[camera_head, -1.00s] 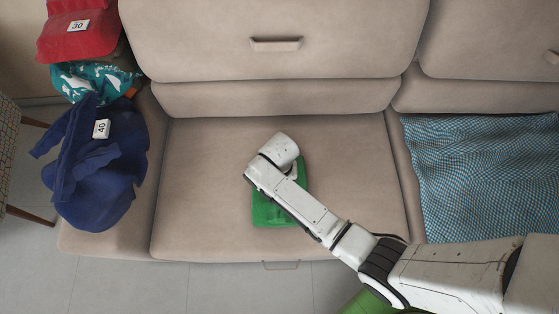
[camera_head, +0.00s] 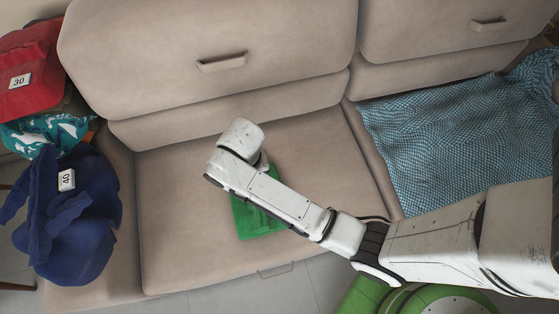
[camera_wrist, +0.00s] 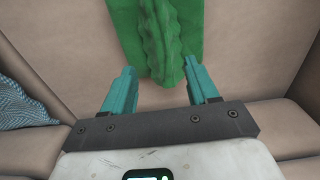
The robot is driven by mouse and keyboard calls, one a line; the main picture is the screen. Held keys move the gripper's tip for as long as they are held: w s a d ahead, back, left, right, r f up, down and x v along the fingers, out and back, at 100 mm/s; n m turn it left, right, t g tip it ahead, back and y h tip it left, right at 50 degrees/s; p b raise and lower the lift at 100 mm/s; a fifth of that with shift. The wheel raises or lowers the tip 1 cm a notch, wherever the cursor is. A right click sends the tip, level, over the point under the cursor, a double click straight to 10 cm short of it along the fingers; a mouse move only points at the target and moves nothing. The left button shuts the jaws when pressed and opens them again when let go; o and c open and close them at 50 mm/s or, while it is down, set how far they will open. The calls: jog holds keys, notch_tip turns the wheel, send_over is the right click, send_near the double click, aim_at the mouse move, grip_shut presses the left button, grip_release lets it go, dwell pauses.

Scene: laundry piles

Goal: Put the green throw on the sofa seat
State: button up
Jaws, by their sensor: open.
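The green throw (camera_head: 252,220) lies on the beige sofa seat (camera_head: 178,245), partly covered by my arm in the head view. In the wrist view the throw (camera_wrist: 165,35) lies flat with a raised, crumpled ridge along its middle. My gripper (camera_wrist: 160,70) has its two teal fingers spread apart, with nothing held between them. The near end of the ridge shows between and just beyond the fingers. I cannot tell whether the fingers touch it. In the head view the fingers are hidden behind my wrist.
A blue checked cloth (camera_head: 450,140) covers the right seat. At the left, a navy garment (camera_head: 80,225) tagged 40, a teal patterned cloth (camera_head: 45,132) and a red item (camera_head: 30,70) tagged 30 are piled. The seat left of the throw is clear.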

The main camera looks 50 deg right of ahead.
jog(key=s+d+r+n, duration=0.3)
jog(key=s+d, duration=0.1)
jog(key=s, duration=0.4)
jog(key=s+d+r+n+t, duration=0.1)
jog(key=s+d+r+n, duration=0.2)
jog(key=s, duration=0.5)
jog(key=shift+s+d+r+n, duration=0.15)
jog(key=shift+s+d+n, duration=0.1)
jog(key=shift+d+n, duration=0.15)
